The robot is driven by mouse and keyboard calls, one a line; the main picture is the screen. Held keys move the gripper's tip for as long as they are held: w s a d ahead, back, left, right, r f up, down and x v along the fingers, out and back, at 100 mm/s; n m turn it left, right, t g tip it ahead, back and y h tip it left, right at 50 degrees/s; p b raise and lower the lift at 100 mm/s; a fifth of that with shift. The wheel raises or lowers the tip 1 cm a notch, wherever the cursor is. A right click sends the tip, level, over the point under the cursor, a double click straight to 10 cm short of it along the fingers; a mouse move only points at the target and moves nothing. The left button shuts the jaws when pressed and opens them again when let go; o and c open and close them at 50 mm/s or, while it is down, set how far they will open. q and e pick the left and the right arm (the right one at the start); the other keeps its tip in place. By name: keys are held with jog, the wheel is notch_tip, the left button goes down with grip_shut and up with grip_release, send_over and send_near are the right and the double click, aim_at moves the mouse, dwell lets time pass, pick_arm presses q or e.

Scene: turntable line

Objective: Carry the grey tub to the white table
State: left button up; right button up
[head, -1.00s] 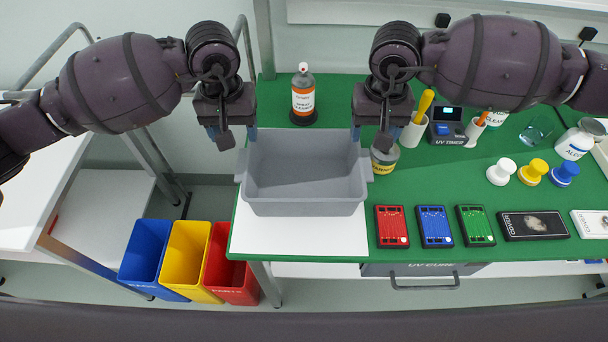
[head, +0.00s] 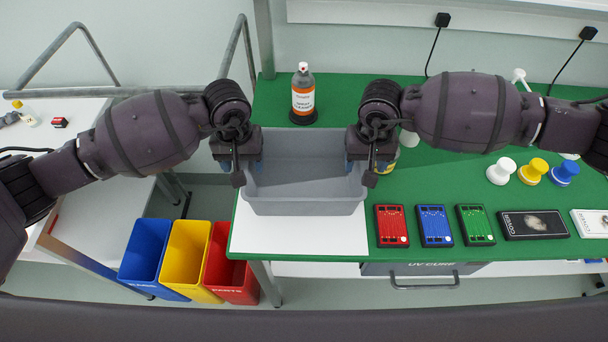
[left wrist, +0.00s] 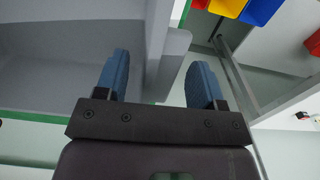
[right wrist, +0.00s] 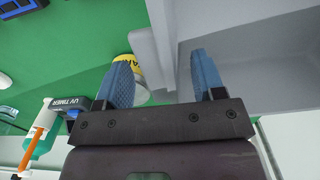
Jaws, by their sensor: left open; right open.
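The grey tub (head: 305,208) sits on a white patch at the left end of the green bench and looks empty. My left gripper (head: 250,172) is open at the tub's left end. In the left wrist view its blue fingers stand on either side of the tub's end rim (left wrist: 168,50). My right gripper (head: 366,172) is open at the right end. In the right wrist view its fingers also straddle the rim (right wrist: 160,35). Neither gripper is closed on the tub. The white table (head: 85,112) is at the far left, partly hidden by my left arm.
A spray bottle (head: 303,100) stands behind the tub. Red (head: 391,228), blue and green boxes lie right of it. A yellow-labelled jar (right wrist: 130,68) is close to my right gripper. Blue, yellow and red bins (head: 232,270) stand on the floor between table and bench.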

pick_arm(q)
jog(key=shift+c, duration=0.2)
pick_arm(e)
jog(key=shift+c, duration=0.2)
pick_arm(q)
grip_shut()
pick_arm(e)
grip_shut()
pick_arm(q)
jog(key=shift+r, duration=0.15)
pick_arm(e)
jog(key=shift+r, duration=0.15)
